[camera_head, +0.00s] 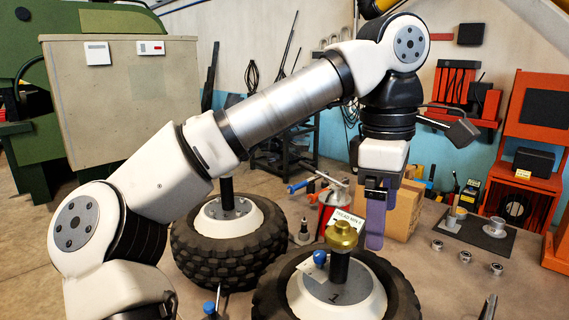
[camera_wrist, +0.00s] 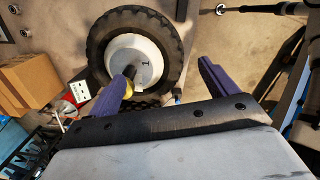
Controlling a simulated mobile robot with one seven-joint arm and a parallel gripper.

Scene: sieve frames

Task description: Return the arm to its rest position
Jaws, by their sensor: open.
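My white arm (camera_head: 280,100) reaches from the lower left up to an elbow joint at the upper right, then bends down. My gripper (camera_head: 375,243) hangs from it with its purple fingers pointing down, behind and right of the brass-coloured knob (camera_head: 341,235) on a wheel post. In the wrist view my gripper (camera_wrist: 165,72) shows its two fingers spread apart with nothing between them.
A cardboard box (camera_head: 405,208) stands close behind my fingers. Several metal rings (camera_head: 465,257) and a dark mat (camera_head: 462,233) with cups lie to the right. An orange rack (camera_head: 545,120) stands at the right.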

